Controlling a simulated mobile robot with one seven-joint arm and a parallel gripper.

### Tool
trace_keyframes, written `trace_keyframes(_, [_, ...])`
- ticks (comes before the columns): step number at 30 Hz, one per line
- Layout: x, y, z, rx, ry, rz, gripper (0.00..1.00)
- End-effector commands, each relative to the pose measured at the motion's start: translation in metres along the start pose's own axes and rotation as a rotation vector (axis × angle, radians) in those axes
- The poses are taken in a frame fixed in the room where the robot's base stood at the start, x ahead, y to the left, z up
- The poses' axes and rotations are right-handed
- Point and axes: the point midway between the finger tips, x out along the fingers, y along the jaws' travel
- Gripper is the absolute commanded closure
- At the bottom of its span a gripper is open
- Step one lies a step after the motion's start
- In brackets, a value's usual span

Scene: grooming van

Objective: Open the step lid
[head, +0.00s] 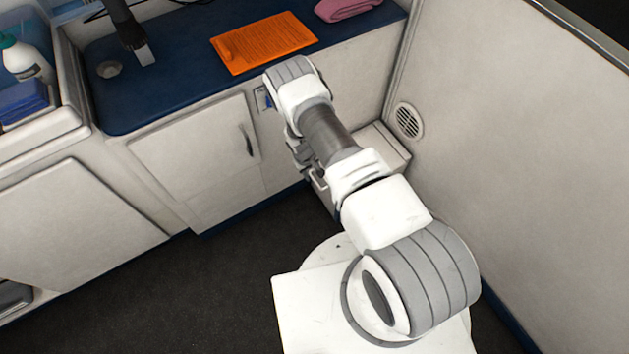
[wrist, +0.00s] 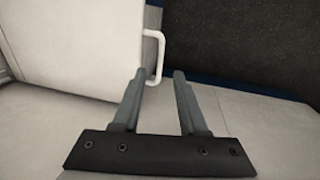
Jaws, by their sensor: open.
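The step is a pale low box in the corner; its lid (head: 385,148) shows to the right of my forearm in the head view, partly hidden by the arm. In the wrist view a flat pale panel (wrist: 70,50), which appears to be the lid, fills the upper left and looks shut. A white loop handle (wrist: 161,52) stands at its right edge, beside the dark floor. My gripper (wrist: 160,74) is open, and the near end of the handle shows between its fingertips. I cannot tell how far apart they are in depth. My arm mostly hides the gripper in the head view.
The van wall (head: 510,130) with a round vent (head: 408,121) stands close on the right. A cabinet door (head: 195,150) with a dark handle is left of the arm. Dark floor (head: 220,280) is clear at left.

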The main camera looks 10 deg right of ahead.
Motion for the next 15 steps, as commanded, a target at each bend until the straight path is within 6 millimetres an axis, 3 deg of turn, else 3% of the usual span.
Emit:
trace_keyframes(1, [0.015,-0.001,0.001,0.000,-0.001,-0.001,0.58])
trace_keyframes(6, [0.043,-0.001,0.000,0.000,0.000,-0.001,0.58])
trace_keyframes(15, [0.059,0.000,0.000,-0.001,0.000,0.000,0.58])
